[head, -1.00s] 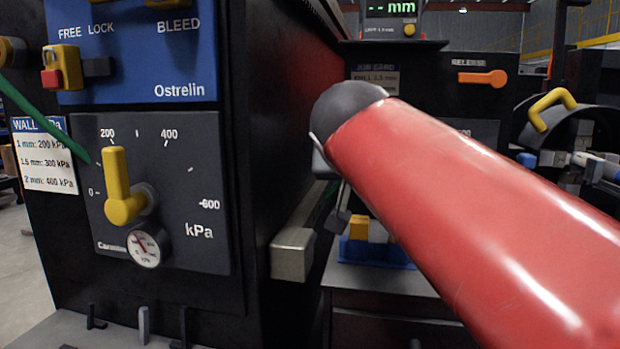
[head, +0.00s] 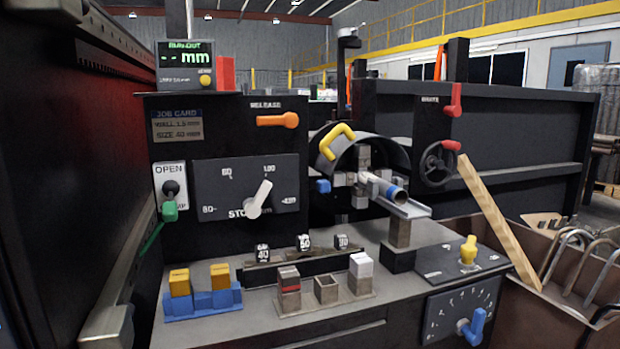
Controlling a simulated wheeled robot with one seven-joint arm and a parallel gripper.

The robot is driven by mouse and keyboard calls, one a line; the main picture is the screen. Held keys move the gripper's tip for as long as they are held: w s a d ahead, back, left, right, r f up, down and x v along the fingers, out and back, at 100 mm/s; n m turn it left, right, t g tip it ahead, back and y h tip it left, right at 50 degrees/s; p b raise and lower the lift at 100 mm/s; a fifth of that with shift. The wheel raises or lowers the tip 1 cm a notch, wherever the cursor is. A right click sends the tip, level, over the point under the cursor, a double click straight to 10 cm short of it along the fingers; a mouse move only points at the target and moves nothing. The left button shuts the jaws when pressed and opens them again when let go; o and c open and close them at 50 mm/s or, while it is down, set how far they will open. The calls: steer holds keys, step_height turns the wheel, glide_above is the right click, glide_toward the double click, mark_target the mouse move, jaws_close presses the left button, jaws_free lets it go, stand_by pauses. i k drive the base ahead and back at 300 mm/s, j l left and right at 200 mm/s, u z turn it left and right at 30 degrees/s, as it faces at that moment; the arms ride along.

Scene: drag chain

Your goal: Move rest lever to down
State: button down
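I cannot make out a label naming the rest lever. A yellow lever (head: 467,251) stands upright on the sloped black panel at right; its lettering is too small to read. A red lever (head: 453,101) points up on the black housing behind the handwheel. An orange lever (head: 278,120) under the word RELEASE lies sideways, its knob to the right. A metal tube (head: 386,189) with a blue band sits in the chuck, its near end above a grey trough on a post (head: 400,231). My gripper is not in view.
A white pointer knob (head: 259,200) and an open/clamp switch (head: 170,190) are on the left panel. Blocks in a blue holder (head: 205,302) and several block stands line the bench front. A blue lever (head: 472,328) is low right. A wooden plank (head: 500,222) leans over a brown bin.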

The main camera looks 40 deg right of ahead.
mark_target(468, 251)
steer(key=z, duration=2.1)
